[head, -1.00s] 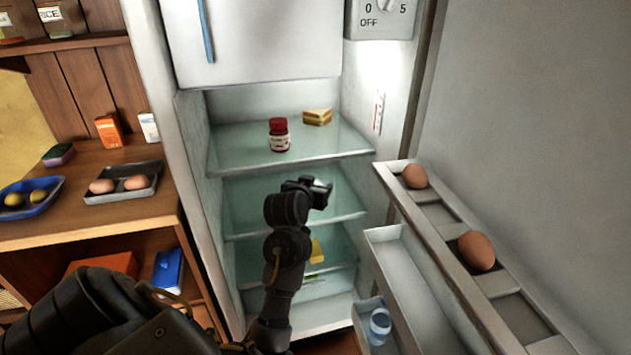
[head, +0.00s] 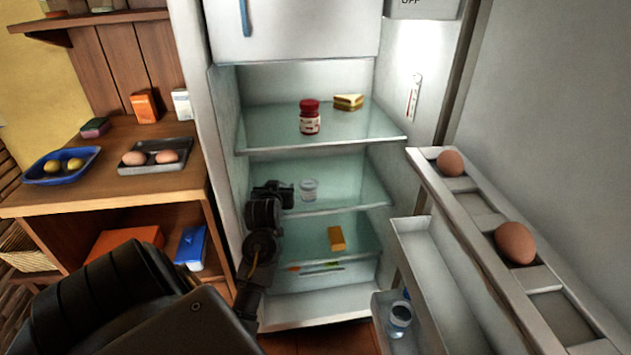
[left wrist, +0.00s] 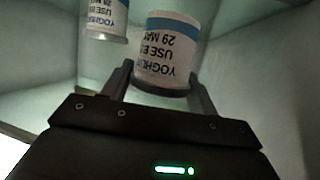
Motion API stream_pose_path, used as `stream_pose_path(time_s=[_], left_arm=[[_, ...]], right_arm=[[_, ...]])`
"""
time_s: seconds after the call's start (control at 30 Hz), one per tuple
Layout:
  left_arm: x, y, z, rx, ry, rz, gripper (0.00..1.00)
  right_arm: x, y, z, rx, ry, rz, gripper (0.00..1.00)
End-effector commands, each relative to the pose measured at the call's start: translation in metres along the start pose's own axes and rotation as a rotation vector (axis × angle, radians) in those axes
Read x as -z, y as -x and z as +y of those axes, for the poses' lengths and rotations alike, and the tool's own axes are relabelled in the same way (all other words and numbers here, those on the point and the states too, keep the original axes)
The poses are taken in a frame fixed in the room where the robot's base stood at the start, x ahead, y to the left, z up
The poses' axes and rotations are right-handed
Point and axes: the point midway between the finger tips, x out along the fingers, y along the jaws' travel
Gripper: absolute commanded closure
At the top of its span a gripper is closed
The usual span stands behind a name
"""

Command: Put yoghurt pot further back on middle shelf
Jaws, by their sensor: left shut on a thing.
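My left gripper (head: 285,195) is inside the fridge at the left part of the middle shelf (head: 345,196). In the left wrist view it (left wrist: 160,82) is shut on a white yoghurt pot (left wrist: 166,48) with a blue band, its lettering upside down in the picture. A second pot with the same lettering (left wrist: 107,18) shows at upper left there, apart from the fingers. In the head view one small pale pot (head: 309,187) stands just right of the gripper; I cannot tell for certain which pot it is. My right gripper is not in view.
A red-lidded jar (head: 310,118) and a sandwich (head: 349,102) stand on the shelf above. The middle shelf's right part looks clear.

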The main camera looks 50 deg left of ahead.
Motion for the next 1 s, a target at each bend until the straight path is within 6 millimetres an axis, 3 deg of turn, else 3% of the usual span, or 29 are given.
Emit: stream_pose_path(time_s=[0.23, 0.37, 0.8, 1.0], left_arm=[[0.004, -0.001, -0.001, 0.014, 0.006, 0.001, 0.67], [0.009, -0.016, -0.001, 0.014, 0.005, 0.002, 0.67], [0.05, -0.13, -0.003, 0.013, 0.006, 0.001, 0.67], [0.062, -0.163, -0.003, 0.012, 0.006, 0.0, 0.67]], right_arm=[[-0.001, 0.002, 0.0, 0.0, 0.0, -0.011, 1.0], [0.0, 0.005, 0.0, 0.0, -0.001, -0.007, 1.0], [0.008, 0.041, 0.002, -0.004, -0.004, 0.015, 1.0], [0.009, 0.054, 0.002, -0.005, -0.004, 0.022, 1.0]])
